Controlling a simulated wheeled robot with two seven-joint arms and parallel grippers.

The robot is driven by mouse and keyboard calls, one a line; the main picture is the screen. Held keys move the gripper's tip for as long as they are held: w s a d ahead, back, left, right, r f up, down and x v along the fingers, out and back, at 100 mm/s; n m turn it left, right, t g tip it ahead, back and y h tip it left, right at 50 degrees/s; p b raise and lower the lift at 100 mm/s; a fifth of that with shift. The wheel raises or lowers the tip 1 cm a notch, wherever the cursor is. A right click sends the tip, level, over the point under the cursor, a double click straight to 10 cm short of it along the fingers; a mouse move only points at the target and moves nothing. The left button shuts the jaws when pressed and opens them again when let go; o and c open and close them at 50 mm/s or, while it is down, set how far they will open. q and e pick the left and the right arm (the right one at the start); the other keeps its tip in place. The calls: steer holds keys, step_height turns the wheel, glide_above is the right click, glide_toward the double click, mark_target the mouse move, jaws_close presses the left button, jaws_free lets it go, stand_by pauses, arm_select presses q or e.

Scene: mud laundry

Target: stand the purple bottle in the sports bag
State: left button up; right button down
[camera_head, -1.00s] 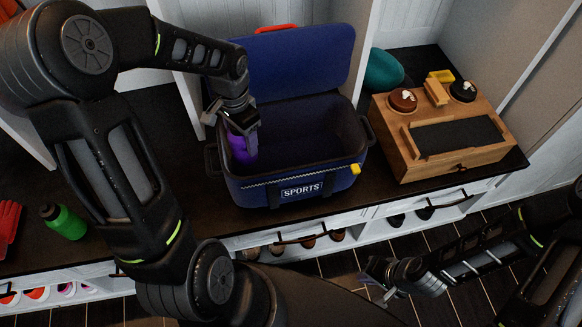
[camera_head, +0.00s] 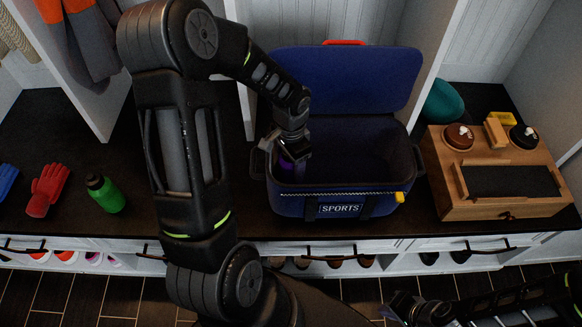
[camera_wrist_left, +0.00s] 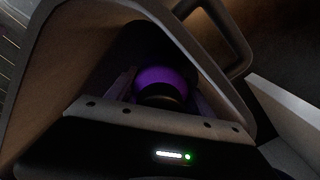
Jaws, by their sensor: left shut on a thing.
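The blue sports bag (camera_head: 289,203) stands open on the dark bench, its lid (camera_head: 345,78) raised at the back. My left gripper (camera_head: 292,157) is inside the bag's left end, shut on the purple bottle (camera_head: 286,164). Only a small purple part shows above the front rim; the bottle's lower part is hidden, so I cannot tell whether it touches the bag's floor. In the left wrist view the bottle (camera_wrist_left: 165,78) shows purple and dark between the fingers. My right gripper (camera_head: 400,309) is low at the front right, away from the bag; its jaws are unclear.
A wooden box (camera_head: 500,208) with two dark knobs stands to the bag's right, a teal object (camera_head: 443,102) behind it. A green bottle (camera_head: 105,194) and red glove (camera_head: 47,190) lie at the left. The bag's right interior looks empty. White partitions stand behind.

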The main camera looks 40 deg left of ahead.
arm_select(q)
step_height(320, 180, down, 2)
steer(key=shift+f, duration=0.1)
steer(key=shift+f, duration=0.15)
steer(key=o, duration=1.4)
steer(key=shift+o, duration=0.2)
steer(key=shift+r, duration=0.3)
step_height(320, 180, up, 12)
steer(key=shift+f+p, duration=0.1)
steer(key=shift+p, duration=0.7)
